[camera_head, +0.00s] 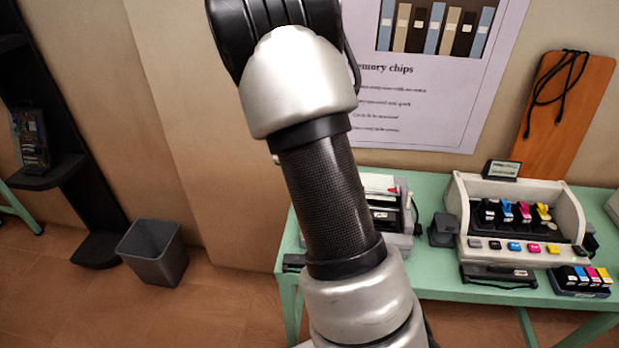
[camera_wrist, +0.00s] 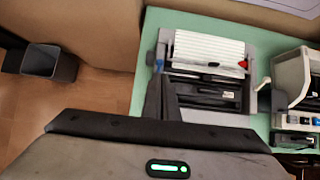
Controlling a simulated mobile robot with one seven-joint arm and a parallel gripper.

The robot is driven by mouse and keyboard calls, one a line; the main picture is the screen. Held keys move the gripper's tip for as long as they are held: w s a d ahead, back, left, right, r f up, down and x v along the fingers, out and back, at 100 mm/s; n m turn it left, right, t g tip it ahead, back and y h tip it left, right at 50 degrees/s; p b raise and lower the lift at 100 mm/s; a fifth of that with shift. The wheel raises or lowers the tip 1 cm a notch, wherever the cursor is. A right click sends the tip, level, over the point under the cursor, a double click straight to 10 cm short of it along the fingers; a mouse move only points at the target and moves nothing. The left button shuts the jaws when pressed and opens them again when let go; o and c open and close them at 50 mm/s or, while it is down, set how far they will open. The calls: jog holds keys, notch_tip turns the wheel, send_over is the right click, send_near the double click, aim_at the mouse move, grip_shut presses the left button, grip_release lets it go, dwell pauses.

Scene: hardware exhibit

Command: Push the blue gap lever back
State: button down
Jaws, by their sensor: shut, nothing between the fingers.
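A grey printer-like machine (camera_wrist: 178,83) with ribbed white paper stands on the green table in the wrist view. A red knob (camera_wrist: 243,64) sits at the machine's right side. In the head view my arm covers the left part of this machine (camera_head: 404,222). My gripper (camera_wrist: 163,92) is shut and empty, its dark fingers reaching over the machine's left side in the wrist view. I cannot tell whether they touch it. The gripper is hidden in the head view.
An ink cartridge printer (camera_head: 515,222) stands to the right on the green table (camera_head: 436,180), with a cartridge tray (camera_head: 580,281) at the front. A wooden board (camera_head: 562,115) and poster (camera_head: 440,95) are behind. A grey bin (camera_head: 153,252) stands on the floor at left.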

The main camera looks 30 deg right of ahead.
jog(key=shift+s+a+r, duration=0.1)
jog(key=shift+s+r, duration=0.05)
jog(key=shift+r, duration=0.55)
jog(key=shift+s+a+r, duration=0.1)
jog(key=shift+s+r, duration=0.1)
jog(key=shift+r, duration=0.45)
jog(key=shift+s+a+r, duration=0.1)
jog(key=shift+s+r, duration=0.05)
jog(key=shift+r, duration=0.55)
jog(key=shift+r, duration=0.1)
jog(key=s+a+r+m, duration=0.5)
jog(key=s+r+m, duration=0.6)
jog(key=r+m, duration=0.25)
jog(key=s+a+r+m+y, duration=0.2)
jog(key=s+a+m, duration=0.4)
jog(key=s+m, duration=0.2)
jog(key=s+a+r+m+y, duration=0.2)
jog(key=s+a+m, duration=0.4)
jog(key=s, duration=0.3)
jog(key=shift+s+m, duration=0.4)
jog(key=shift+m, duration=0.45)
